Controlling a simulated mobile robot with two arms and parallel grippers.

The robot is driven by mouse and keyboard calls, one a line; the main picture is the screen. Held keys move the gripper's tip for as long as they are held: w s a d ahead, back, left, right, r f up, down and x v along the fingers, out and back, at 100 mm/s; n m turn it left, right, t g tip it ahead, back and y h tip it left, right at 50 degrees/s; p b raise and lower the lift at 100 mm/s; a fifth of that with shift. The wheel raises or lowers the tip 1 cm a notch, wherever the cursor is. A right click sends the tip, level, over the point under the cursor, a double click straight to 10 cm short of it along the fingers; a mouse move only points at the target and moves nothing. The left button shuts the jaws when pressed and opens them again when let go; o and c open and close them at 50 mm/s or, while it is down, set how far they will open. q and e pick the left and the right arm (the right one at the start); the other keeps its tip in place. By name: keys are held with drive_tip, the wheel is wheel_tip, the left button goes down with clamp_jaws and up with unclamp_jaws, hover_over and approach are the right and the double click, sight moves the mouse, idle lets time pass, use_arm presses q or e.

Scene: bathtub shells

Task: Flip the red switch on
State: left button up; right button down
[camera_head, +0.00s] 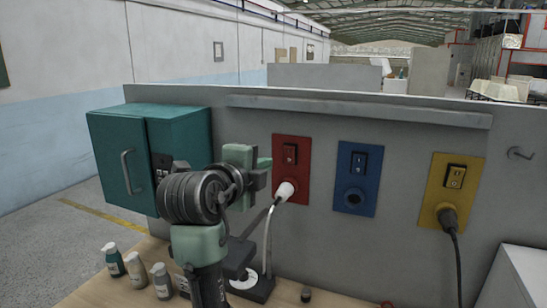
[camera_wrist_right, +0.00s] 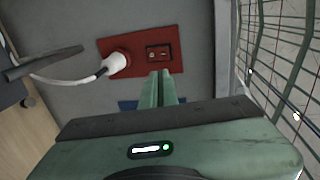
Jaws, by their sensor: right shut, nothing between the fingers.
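The red panel (camera_head: 291,180) is on the grey wall and carries a dark rocker switch (camera_head: 290,154) above a socket. A white plug (camera_head: 285,191) sits in that socket. In the right wrist view the switch (camera_wrist_right: 158,52) lies just beyond the fingertips, and the white plug (camera_wrist_right: 115,63) is left of it. My right gripper (camera_head: 264,163) is left of the switch in the head view. Its green fingers (camera_wrist_right: 160,73) are shut and empty, pointing at the panel's edge. I cannot tell whether they touch it, or how the rocker is set. My left gripper is not in view.
A blue panel (camera_head: 356,178) and a yellow panel (camera_head: 452,190) with a black plug are to the right. A teal cabinet (camera_head: 150,150) is on the left. Several bottles (camera_head: 137,270) stand on the wooden table (camera_head: 335,299). A white cable (camera_head: 267,240) hangs from the white plug.

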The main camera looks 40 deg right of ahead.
sight(289, 148)
drive_tip(key=p+x, duration=0.2)
drive_tip(key=x, duration=0.2)
drive_tip(key=r+p+x, duration=0.1)
drive_tip(key=p+x, duration=0.1)
drive_tip(key=x, duration=0.2)
drive_tip(key=p+x, duration=0.3)
drive_tip(key=x, duration=0.1)
drive_tip(key=shift+w+d+r, duration=0.1)
drive_tip(key=shift+d+r, duration=0.05)
drive_tip(key=shift+r, duration=0.05)
drive_tip(key=shift+w+d+f, duration=0.1)
drive_tip(key=shift+w+d, duration=0.05)
drive_tip(key=shift+d, duration=0.25)
drive_tip(key=shift+w+d+b, duration=0.15)
drive_tip(key=shift+d+b, duration=0.1)
drive_tip(key=shift+b, duration=0.6)
drive_tip(key=shift+w+p, duration=0.1)
drive_tip(key=shift+p, duration=0.2)
